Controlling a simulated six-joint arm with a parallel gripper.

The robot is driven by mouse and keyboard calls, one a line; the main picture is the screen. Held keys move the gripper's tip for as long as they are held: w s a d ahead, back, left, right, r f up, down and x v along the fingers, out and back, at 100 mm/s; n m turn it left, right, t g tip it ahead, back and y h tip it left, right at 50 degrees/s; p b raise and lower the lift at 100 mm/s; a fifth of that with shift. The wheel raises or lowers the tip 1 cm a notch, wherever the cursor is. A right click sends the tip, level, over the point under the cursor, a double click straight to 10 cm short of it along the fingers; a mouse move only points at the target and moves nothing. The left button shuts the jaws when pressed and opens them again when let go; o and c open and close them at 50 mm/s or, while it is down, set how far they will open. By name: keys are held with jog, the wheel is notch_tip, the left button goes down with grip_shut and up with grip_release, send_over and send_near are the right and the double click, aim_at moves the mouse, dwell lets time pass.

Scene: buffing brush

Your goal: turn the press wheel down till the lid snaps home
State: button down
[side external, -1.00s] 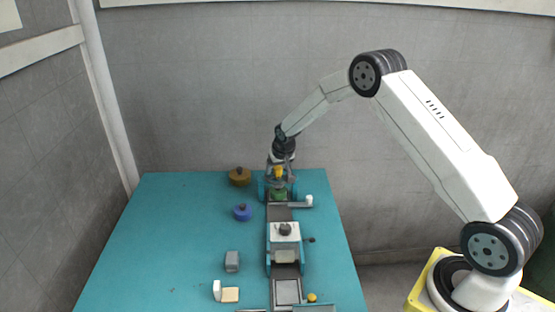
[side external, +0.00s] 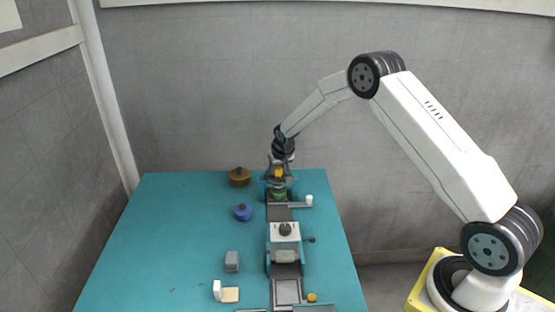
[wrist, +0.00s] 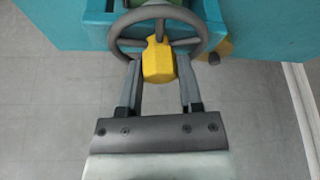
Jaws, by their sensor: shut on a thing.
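The press wheel (wrist: 114,33) is a grey spoked ring at the top of the wrist view. A yellow block-like handle (wrist: 158,62) sits at its near rim. My gripper (wrist: 160,75) is shut on this yellow handle, with one grey finger on each side. In the side external view, my gripper (side external: 279,168) points down at the press at the far end of the table, and the yellow handle (side external: 278,173) shows between the fingers. A green part (side external: 278,194) is below it. The lid's seating is hidden or too small to tell.
Teal table (side external: 170,255). A line of grey and teal stations runs toward the camera, with a white block with a dark knob (side external: 285,230). A brown pot (side external: 239,177), blue pot (side external: 242,212) and grey block (side external: 232,261) stand left. The table's left side is mostly clear.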

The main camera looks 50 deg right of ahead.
aim_at(280, 181)
jog(key=shift+m+h, duration=0.4)
jog(key=shift+m, duration=0.6)
jog(key=shift+c, duration=1.2)
grip_release()
jog(key=shift+a+r, duration=0.1)
jog(key=shift+r, duration=0.1)
jog(key=v, duration=0.7)
jog(key=shift+r, duration=0.25)
